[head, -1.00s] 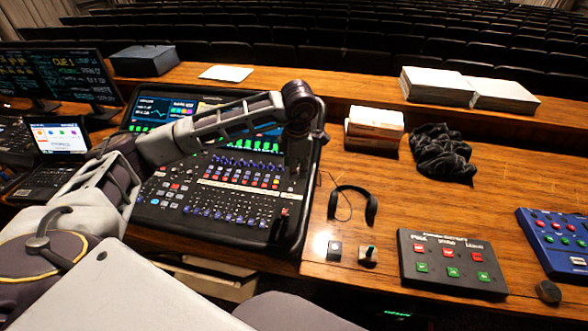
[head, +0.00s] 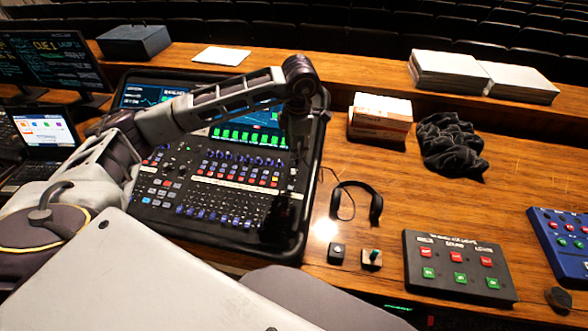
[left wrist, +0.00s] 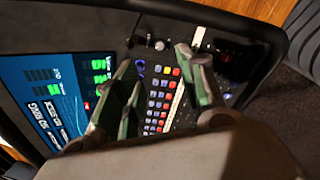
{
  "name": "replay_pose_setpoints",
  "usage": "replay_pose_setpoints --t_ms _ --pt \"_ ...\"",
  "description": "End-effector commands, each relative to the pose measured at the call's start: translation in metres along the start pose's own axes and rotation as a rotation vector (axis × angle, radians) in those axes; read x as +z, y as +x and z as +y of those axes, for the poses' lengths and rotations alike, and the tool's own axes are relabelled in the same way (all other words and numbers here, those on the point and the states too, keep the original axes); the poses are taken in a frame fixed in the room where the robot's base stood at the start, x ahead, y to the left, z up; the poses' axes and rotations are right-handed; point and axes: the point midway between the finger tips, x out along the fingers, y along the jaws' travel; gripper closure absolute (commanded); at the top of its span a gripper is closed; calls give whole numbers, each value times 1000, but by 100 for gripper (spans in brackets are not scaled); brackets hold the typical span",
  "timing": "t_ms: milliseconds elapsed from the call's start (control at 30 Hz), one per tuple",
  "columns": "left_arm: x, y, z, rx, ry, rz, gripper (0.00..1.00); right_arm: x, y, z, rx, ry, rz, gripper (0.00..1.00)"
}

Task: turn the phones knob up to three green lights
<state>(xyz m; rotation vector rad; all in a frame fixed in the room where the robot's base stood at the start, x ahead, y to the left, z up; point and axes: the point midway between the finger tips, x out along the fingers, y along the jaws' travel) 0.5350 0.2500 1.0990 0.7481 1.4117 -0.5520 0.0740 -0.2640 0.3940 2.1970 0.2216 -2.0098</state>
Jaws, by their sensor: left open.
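The mixing desk (head: 312,190) is a black console with a lit screen, coloured buttons and rows of blue knobs and faders. My left gripper (head: 291,165) points down over its right side in the head view, dark and hard to make out. In the left wrist view my left gripper (left wrist: 155,58) has its two fingers spread apart with nothing held between them. Small knobs (left wrist: 160,45) show on the desk's panel by the fingertips. I cannot read which is the phones knob, and no row of its lights can be told. My right gripper is not in view.
Headphones (head: 375,207), a small switch box (head: 336,253) and a button box (head: 460,275) lie right of the desk. A carton stack (head: 380,118) and dark cloth (head: 450,145) sit behind them. A laptop (head: 47,135) stands at left. Bare wood lies between them.

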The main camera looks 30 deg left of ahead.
Motion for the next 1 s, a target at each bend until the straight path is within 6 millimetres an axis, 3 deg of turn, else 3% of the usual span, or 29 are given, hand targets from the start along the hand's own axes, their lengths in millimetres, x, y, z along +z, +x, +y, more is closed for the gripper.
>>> replay_pose_setpoints --t_ms 267,467,1000 --pt "0 4 0 -1 0 1 60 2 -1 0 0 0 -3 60" --pt "0 18 0 -2 0 2 60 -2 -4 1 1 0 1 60" --pt "-1 87 0 -2 0 3 60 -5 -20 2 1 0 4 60"
